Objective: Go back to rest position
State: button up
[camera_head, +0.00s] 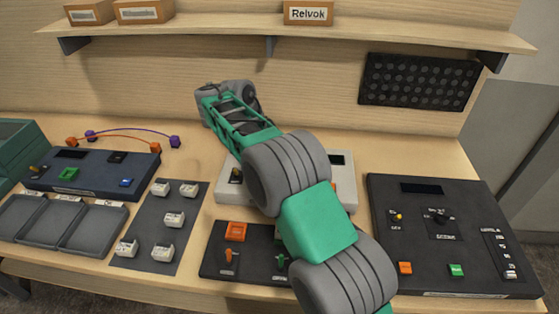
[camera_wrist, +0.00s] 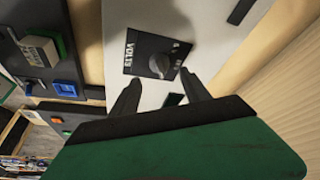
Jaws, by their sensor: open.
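My gripper (camera_wrist: 161,82) is open and empty in the wrist view, its two dark fingers spread apart. Ahead of the fingertips is a grey knob (camera_wrist: 158,65) on a black plate marked VOLTS, on a white console (camera_wrist: 130,15). The knob appears clear of the fingers. In the head view my green and grey arm (camera_head: 320,225) reaches from the lower right over the table and covers the middle of the white console (camera_head: 343,187). I cannot make out my fingers there.
A dark console (camera_head: 420,250) stands at the right, another (camera_head: 95,172) at the left, and a low dark panel (camera_head: 215,262) lies in front. Several white switches (camera_head: 174,219) and grey trays (camera_head: 95,229) are at left. A shelf (camera_head: 220,27) with boxes hangs above.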

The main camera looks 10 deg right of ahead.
jog(key=p+v, duration=0.1)
jog(key=v, duration=0.2)
jog(key=s+d+r+n+t+y, duration=0.1)
jog(key=s+d+r+n+t, duration=0.1)
jog(key=s+d+r+n, duration=0.65)
jog(key=s+a+f+n+y, duration=0.1)
jog(key=s+n, duration=0.1)
jog(key=s, duration=0.4)
jog(key=s+a+f+n+t+y, duration=0.1)
jog(key=s+a+n, duration=0.1)
jog(key=s, duration=0.4)
jog(key=s+a+f+n+y, duration=0.1)
jog(key=s+f+n, duration=0.1)
jog(key=s, duration=0.4)
jog(key=shift+s+a+n+t, duration=0.35)
jog(key=shift+a+n+t, duration=0.05)
jog(key=shift+n, duration=0.25)
jog(key=shift+c, duration=0.4)
